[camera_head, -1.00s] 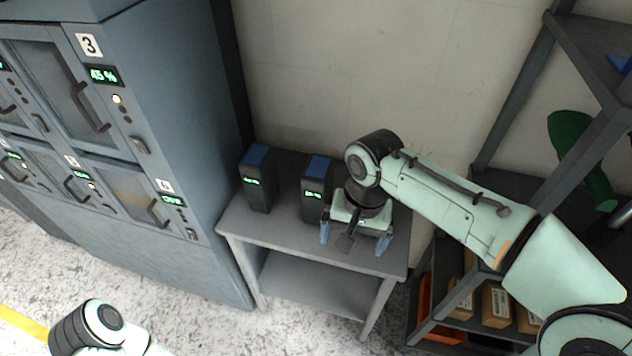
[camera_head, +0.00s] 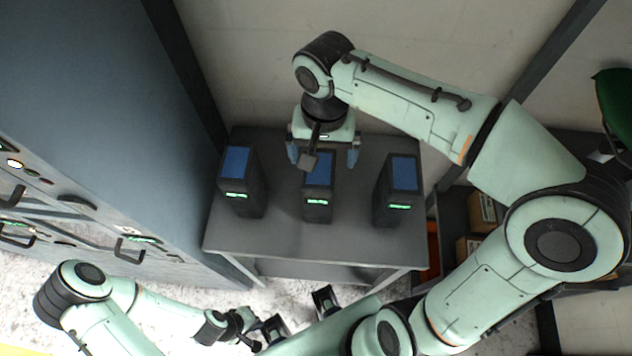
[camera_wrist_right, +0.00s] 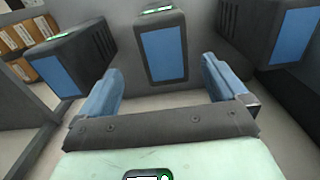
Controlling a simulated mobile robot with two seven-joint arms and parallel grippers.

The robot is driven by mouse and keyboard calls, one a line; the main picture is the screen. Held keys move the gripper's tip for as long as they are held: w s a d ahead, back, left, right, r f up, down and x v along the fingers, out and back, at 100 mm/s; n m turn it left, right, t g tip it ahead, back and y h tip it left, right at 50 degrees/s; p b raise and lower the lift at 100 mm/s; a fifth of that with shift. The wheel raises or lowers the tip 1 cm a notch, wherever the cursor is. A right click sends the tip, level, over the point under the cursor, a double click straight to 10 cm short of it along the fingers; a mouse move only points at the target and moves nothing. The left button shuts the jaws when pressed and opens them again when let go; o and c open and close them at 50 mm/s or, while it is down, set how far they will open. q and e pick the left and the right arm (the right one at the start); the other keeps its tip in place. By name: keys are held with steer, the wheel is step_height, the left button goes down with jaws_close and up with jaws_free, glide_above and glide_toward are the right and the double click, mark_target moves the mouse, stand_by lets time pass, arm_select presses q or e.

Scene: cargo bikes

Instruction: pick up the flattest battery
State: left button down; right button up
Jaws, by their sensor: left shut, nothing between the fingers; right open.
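Three dark batteries with blue tops and green displays stand upright in a row on a grey table (camera_head: 280,238): left battery (camera_head: 241,182), middle battery (camera_head: 318,204), right battery (camera_head: 398,190). The display figures are too small to read. My right gripper (camera_head: 322,157) is open and empty, above the middle battery and partly covering its top. In the right wrist view the middle battery (camera_wrist_right: 163,52) shows between and beyond the open fingers (camera_wrist_right: 163,80); the right battery (camera_wrist_right: 58,62) is at left and the left battery (camera_wrist_right: 292,30) at right. My left gripper (camera_head: 246,322) is low in front of the table, shut and empty.
A grey charging cabinet (camera_head: 90,90) stands left of the table. A dark shelf with cardboard boxes (camera_head: 481,210) is at the right. A wall (camera_head: 250,50) closes off the back. The tabletop between the batteries is clear.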

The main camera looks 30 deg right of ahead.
mark_target(323, 169)
step_height(323, 169, down, 4)
steer(key=shift+s+f, duration=0.1)
steer(key=shift+f, duration=0.05)
steer(key=f, duration=0.3)
steer(key=f+b, duration=0.1)
steer(key=f, duration=0.1)
steer(key=shift+w+a+f, duration=0.25)
steer(key=shift+f, duration=0.05)
jaws_close()
steer(key=shift+w+r, duration=0.1)
steer(key=shift+r, duration=0.05)
